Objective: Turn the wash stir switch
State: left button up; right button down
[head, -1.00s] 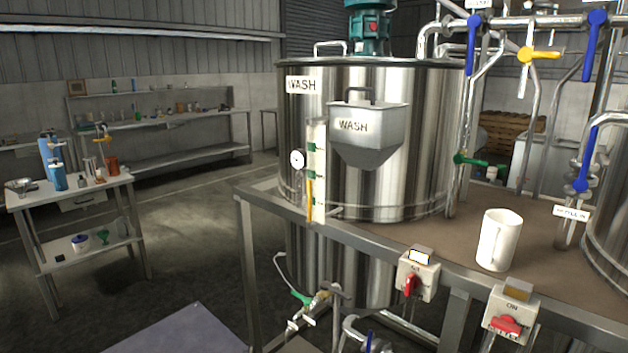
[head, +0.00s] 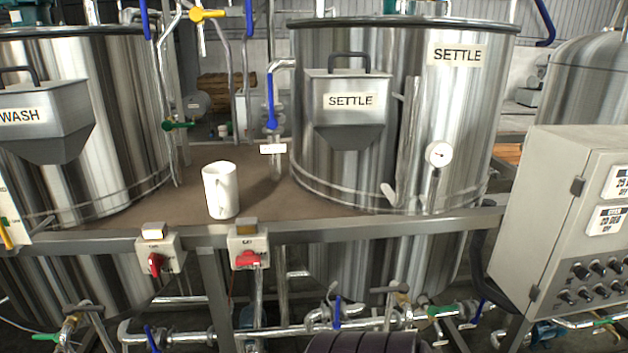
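The wash tank (head: 120,110) stands at the left with a WASH label on its hopper (head: 40,115). Two small grey switch boxes sit on the front rail. The left box (head: 172,248) has a red handle (head: 155,264) pointing down. The right box (head: 240,245) has a red handle (head: 249,260) lying nearly crosswise. A grey control panel (head: 548,215) at the right carries several black knobs (head: 582,271). The small lettering does not show which switch is for wash stir. Neither gripper is in view.
A white mug (head: 220,190) stands on the brown deck (head: 260,200) behind the rail. The settle tank (head: 430,110) stands right of it. Pipes with blue and green valve handles run below the rail. A dark ribbed object (head: 365,343) shows at the bottom edge.

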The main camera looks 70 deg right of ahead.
aim_at(581, 273)
jog(key=z, duration=4.05)
